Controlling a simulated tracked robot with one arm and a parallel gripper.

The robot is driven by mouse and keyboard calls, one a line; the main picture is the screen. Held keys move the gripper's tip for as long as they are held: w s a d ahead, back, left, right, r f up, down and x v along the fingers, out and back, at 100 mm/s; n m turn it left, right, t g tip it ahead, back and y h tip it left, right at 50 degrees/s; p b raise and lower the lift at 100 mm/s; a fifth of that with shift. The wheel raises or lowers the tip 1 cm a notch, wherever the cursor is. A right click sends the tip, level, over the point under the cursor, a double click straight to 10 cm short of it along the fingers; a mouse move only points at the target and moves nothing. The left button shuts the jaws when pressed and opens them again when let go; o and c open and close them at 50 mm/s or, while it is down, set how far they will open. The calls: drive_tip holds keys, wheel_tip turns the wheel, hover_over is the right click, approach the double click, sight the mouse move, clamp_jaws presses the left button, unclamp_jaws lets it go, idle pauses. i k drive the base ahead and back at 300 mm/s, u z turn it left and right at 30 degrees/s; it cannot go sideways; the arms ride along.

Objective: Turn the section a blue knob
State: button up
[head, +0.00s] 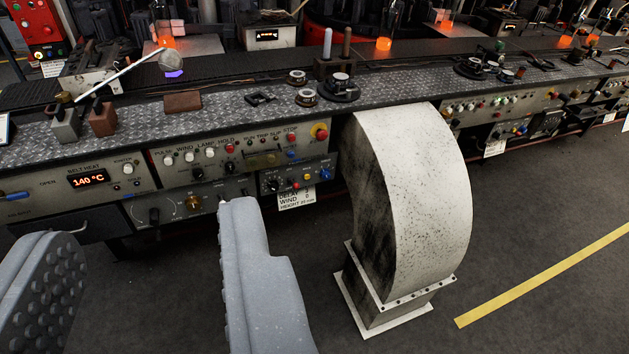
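A blue knob (326,174) sits at the right end of the small lower control panel (262,188), beside a red one and a yellow one. I cannot read a section letter on either panel. My gripper (148,225) is in the lower left, its two grey fingers wide apart with nothing between them. The right finger is the nearer one to the blue knob, and appears below and left of it. No finger appears to touch a control.
A curved, stained white duct (425,190) stands on the floor just right of the panel. A white label (296,198) hangs below the knob. A lit 140 °C display (88,180) is at left. Tools lie on the metal ledge (225,112). Floor beyond the duct is open, with a yellow line (545,275).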

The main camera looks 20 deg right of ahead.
sight(325, 173)
drive_tip(key=u, duration=0.05)
drive_tip(key=i, duration=1)
drive_tip(key=z, duration=0.05)
